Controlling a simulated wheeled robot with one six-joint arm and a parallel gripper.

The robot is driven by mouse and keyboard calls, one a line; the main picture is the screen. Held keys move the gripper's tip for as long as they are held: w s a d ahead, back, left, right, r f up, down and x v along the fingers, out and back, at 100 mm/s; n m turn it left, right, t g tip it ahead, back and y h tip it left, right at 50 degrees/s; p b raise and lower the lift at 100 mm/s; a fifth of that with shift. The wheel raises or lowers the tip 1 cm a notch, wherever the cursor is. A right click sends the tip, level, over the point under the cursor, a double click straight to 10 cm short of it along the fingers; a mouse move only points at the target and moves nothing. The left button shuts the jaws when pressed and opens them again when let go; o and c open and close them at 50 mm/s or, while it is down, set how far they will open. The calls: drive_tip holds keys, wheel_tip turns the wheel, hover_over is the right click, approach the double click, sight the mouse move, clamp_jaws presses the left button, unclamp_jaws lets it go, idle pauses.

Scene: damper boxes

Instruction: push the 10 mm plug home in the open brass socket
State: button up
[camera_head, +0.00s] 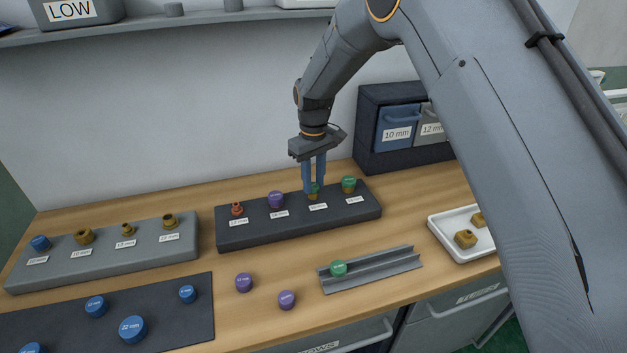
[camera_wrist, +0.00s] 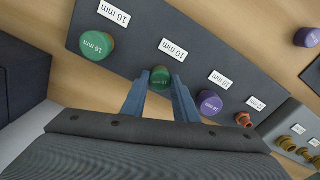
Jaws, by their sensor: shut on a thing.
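My gripper (camera_head: 314,188) points straight down over the dark block (camera_head: 240,236) and is shut on a green plug (camera_head: 315,187). In the wrist view the gripper (camera_wrist: 160,84) has a blue finger on each side of the plug (camera_wrist: 160,74), beside the block's 10 mm label (camera_wrist: 173,48). In the head view the brass socket (camera_head: 313,197) shows just below the plug, partly hidden by the fingers. The plug is in line with the socket; how deep it sits I cannot tell.
In the same block stand a green plug (camera_head: 348,184), a purple plug (camera_head: 276,199) and a red part (camera_head: 237,209). A grey block (camera_head: 110,262) with brass sockets is at left. A rail (camera_head: 385,267) holding a green plug (camera_head: 338,268) lies in front. A white tray (camera_head: 455,250) is right.

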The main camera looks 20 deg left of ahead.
drive_tip(key=shift+f, duration=0.25)
idle(0.6)
drive_tip(key=o, duration=1.1)
drive_tip(key=shift+r, duration=0.1)
